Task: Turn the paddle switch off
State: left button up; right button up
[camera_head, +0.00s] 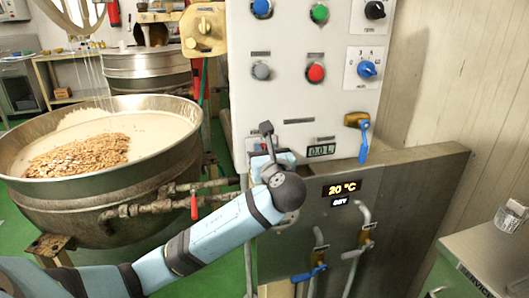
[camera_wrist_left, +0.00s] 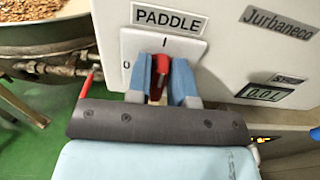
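The paddle switch (camera_wrist_left: 158,82) is a red knob on a white plate under a PADDLE label (camera_wrist_left: 168,19) in the left wrist view. The plate has an "I" mark above the knob and a "0" mark to its left. The knob's upper part leans toward the "I" side. My left gripper (camera_wrist_left: 161,82) has its two blue fingers on either side of the knob, closed in on it; part of the knob is hidden behind the right finger. My right gripper is not in view.
The white control panel (camera_head: 290,100) carries several buttons and dials, including a red button (camera_head: 315,72) and a blue dial (camera_head: 366,69). A blue-handled valve (camera_head: 363,143) sits at its right. A large kettle (camera_head: 95,205) with nuts stands at the left.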

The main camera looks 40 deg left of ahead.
pick_arm(q)
grip_shut()
